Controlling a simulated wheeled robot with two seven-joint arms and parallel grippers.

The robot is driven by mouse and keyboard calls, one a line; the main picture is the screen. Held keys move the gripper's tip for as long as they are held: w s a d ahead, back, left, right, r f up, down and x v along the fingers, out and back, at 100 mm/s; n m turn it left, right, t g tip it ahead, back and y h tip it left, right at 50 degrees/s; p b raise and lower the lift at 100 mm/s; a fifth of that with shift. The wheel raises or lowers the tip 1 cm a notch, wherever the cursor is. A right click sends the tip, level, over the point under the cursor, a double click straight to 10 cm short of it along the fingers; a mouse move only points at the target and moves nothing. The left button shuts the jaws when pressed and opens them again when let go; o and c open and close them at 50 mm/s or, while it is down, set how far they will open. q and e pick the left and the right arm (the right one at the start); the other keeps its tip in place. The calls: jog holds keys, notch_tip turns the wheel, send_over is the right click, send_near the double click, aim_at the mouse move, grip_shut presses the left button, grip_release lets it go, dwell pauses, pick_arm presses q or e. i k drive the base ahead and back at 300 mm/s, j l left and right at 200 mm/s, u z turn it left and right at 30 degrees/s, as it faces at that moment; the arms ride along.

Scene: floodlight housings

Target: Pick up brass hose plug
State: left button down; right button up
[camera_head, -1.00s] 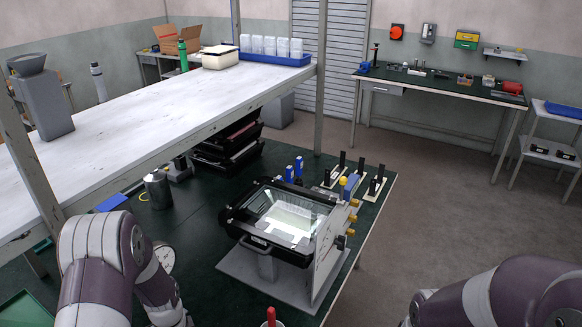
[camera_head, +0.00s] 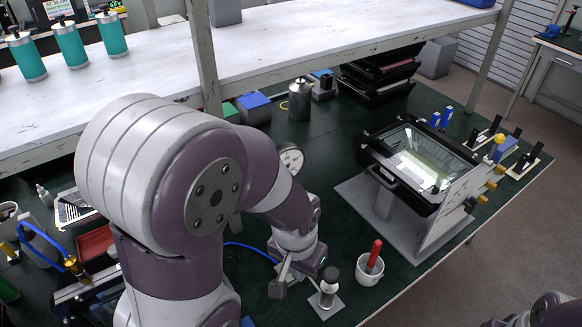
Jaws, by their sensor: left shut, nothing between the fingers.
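A brass fitting (camera_head: 75,268), which looks like the brass hose plug, is at the end of a looped blue hose (camera_head: 38,232) at the far left of the table. My left arm fills the middle, and its gripper (camera_head: 279,289) is low over the table, shut and empty. It is well to the right of the brass fitting and beside a small stand with a black-topped part (camera_head: 329,286). My right gripper is out of view; only a bit of that arm shows at the bottom right corner.
A floodlight housing (camera_head: 408,195) stands on a grey fixture with several brass knobs on its side panel. A white cup (camera_head: 369,270) holds a red-handled tool. A metal canister (camera_head: 300,100) stands behind. A white shelf (camera_head: 285,45) crosses above the table.

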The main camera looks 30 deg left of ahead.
aim_at(73, 264)
jog(key=u, duration=2.8)
jog(key=j+z, duration=0.1)
jog(key=z, duration=0.3)
jog(key=j+z, duration=0.15)
jog(key=z, duration=0.3)
jog(key=j+z, duration=0.15)
jog(key=z, duration=0.25)
jog(key=j+z, duration=0.15)
jog(key=z, duration=0.25)
